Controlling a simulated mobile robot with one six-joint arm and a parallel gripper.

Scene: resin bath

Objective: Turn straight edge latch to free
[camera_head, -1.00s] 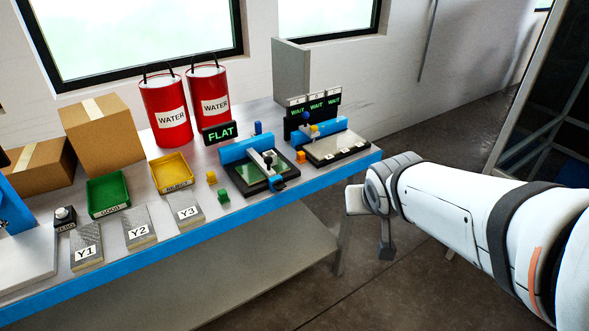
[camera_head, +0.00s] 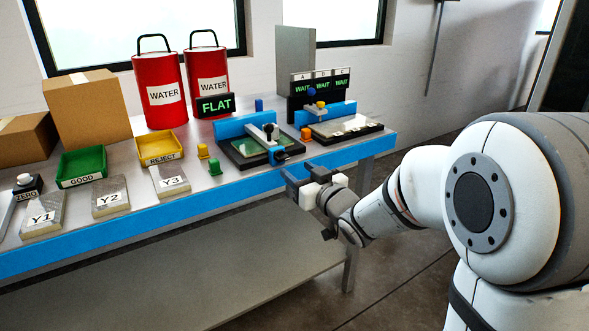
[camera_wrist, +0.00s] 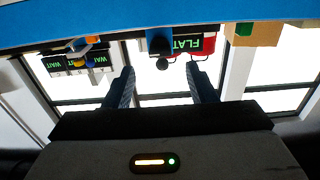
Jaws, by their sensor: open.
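The straight edge fixture is a black frame with a greenish plate (camera_head: 248,148) and a blue bar (camera_head: 235,126) behind it. A lever with a black knob (camera_head: 268,129) stands above the plate. A small blue-and-black piece at its front right corner (camera_head: 279,157) looks like the latch; I cannot tell its setting. My gripper (camera_head: 304,178) is at the bench's front edge, just below and right of that piece, apart from it. In the wrist view, upside down, my gripper (camera_wrist: 162,75) is open and empty, with a dark knob-like piece (camera_wrist: 160,42) showing between and beyond the fingers.
A FLAT sign (camera_head: 215,105) stands behind the fixture. A second station with WAIT displays (camera_head: 318,86) is on its right. A green block (camera_head: 214,167) and orange block (camera_head: 306,133) sit nearby. The blue bench edge (camera_head: 190,198) runs along the front.

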